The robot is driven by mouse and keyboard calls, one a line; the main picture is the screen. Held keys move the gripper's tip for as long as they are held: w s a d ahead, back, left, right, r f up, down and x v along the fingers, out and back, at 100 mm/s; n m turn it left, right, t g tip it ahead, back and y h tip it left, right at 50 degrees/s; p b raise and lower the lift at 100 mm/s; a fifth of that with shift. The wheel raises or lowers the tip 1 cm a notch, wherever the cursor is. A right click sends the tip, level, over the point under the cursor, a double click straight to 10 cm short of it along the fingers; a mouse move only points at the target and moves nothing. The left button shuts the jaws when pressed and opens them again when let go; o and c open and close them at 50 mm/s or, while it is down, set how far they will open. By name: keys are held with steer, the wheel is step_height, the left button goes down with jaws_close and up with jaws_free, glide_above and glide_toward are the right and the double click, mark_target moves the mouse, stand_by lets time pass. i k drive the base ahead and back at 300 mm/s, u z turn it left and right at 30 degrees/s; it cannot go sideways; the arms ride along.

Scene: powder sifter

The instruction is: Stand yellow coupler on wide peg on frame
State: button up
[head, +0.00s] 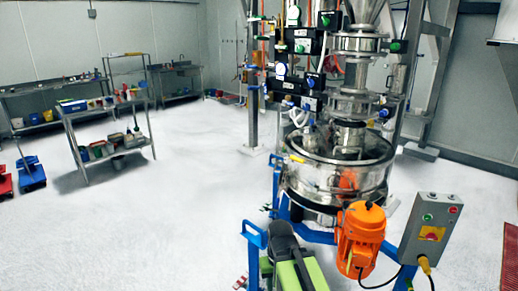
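A steel powder sifter (330,178) stands on a blue frame (318,237) right of centre. A small yellow piece (296,158) shows at the left of the sifter's rim. I cannot tell whether it is the yellow coupler. A yellow connector (425,265) also shows under the grey control box. I cannot make out the wide peg. A dark grey and green part, which looks like my arm, rises at the bottom centre in front of the frame. Its fingertips cannot be made out, nor whether they hold anything.
An orange motor (361,236) and a grey control box (430,228) with a hanging cable stand at the front right. A blue bracket (254,236) juts out at the frame's left. A shelf cart (103,128) and benches stand at the left. The white floor between is clear.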

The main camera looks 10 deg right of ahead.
mark_target(423, 261)
steer(key=z, duration=1.55)
